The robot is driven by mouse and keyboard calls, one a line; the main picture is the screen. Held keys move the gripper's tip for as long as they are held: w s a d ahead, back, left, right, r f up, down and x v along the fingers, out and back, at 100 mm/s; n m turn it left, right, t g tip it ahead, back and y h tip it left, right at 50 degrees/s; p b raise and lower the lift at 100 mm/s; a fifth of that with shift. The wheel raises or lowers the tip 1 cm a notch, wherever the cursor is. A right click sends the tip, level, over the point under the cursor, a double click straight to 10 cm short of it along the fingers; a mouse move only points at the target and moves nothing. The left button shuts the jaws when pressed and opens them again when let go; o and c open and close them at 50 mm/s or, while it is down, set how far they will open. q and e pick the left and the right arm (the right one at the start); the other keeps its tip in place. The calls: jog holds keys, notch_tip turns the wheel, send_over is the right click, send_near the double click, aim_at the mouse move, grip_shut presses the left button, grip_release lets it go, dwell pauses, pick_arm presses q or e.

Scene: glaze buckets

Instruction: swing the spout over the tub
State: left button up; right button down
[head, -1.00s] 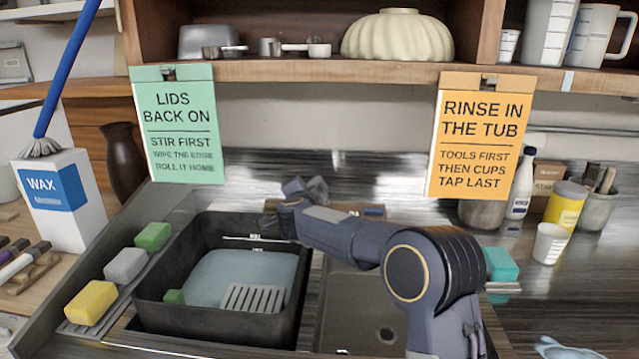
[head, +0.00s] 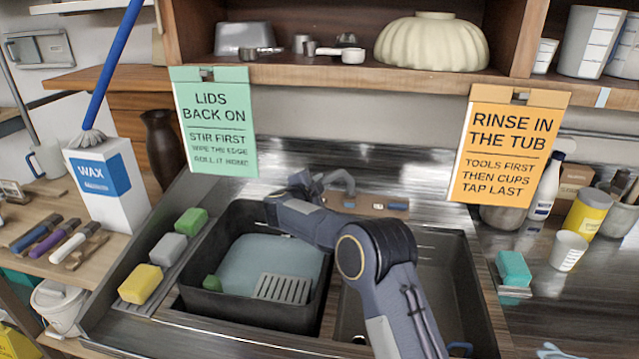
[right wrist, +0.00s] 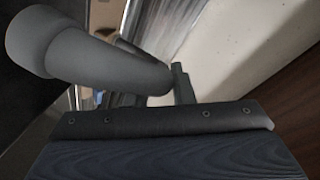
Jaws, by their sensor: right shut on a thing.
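The black tub (head: 252,312) stands in the left part of the sink, with pale blue water (head: 262,255) and a slotted grey grate (head: 283,288) in it. The grey curved spout (head: 343,178) rises behind the basin, near the tub's back right. My right gripper (head: 303,181) is shut on the spout, by the tub's back edge; my arm partly hides the hold. The spout also shows large and close in the right wrist view (right wrist: 85,58). I cannot tell whether the spout's end is above the tub. My left gripper is out of view.
Yellow, grey and green sponges (head: 166,249) line the ledge left of the tub. An empty sink basin (head: 445,275) lies to the right. A green sign (head: 213,122) and an orange sign (head: 508,146) hang from the shelf. A teal sponge (head: 513,268) sits at right.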

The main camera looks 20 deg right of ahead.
jog(key=shift+d+r, duration=0.1)
jog(key=c, duration=1.3)
grip_release()
jog(key=shift+o, duration=0.2)
jog(key=shift+s, duration=0.1)
jog(key=shift+s+a, duration=0.2)
jog(key=shift+a, duration=0.15)
jog(key=b+v, duration=0.2)
jog(key=v, duration=0.5)
jog(key=shift+d+r, duration=0.1)
jog(key=shift+d, duration=0.05)
